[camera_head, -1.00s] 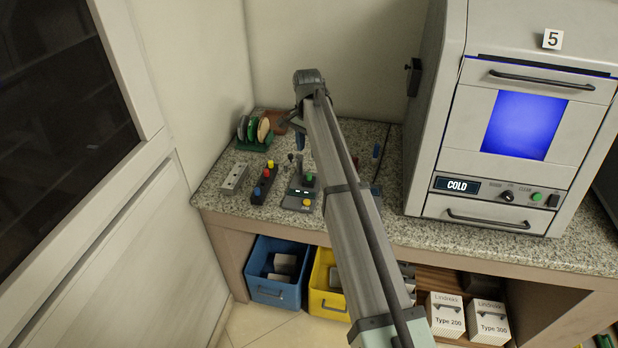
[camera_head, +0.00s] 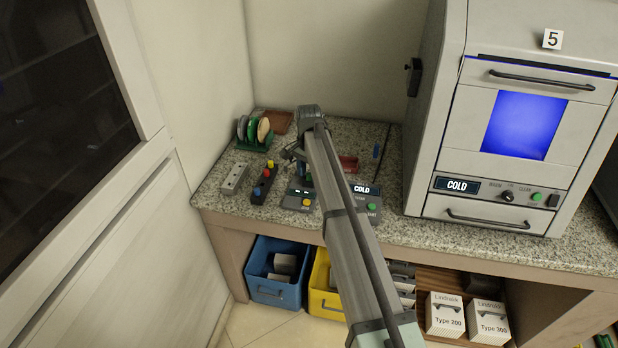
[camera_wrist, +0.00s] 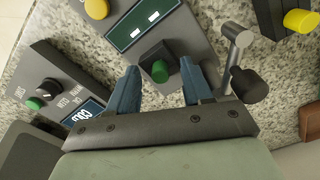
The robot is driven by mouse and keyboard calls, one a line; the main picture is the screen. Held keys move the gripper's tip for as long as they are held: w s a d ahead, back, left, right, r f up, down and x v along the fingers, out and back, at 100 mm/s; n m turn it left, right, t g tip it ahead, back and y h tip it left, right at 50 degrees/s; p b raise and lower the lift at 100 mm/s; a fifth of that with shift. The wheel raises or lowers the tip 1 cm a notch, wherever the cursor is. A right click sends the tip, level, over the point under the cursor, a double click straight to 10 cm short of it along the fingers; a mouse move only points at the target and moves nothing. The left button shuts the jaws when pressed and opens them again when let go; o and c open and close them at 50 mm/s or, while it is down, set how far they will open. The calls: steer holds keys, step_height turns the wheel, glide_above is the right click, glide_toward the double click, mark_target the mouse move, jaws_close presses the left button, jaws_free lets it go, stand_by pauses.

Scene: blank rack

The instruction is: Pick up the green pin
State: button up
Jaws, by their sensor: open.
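The green pin (camera_wrist: 160,71) stands in a dark square socket on a grey device (camera_wrist: 180,30) with a small lit display, in the wrist view. My gripper (camera_wrist: 158,80) is open, with one blue finger to each side of the pin. Both fingers appear apart from it, though the exact height gap is hard to tell. In the head view my gripper (camera_head: 303,172) is over the grey device (camera_head: 299,203), and the pin is hidden or too small to make out there.
A dark lever (camera_wrist: 245,75) rises close to the right finger. A black block (camera_head: 262,188) with coloured pins stands left of the device. A second panel marked COLD (camera_head: 366,202) is to its right. A disc rack (camera_head: 254,142) and a red tray (camera_head: 347,163) lie farther back.

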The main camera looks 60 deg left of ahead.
steer(key=shift+c, duration=0.5)
jaws_close()
steer(key=shift+r, duration=0.2)
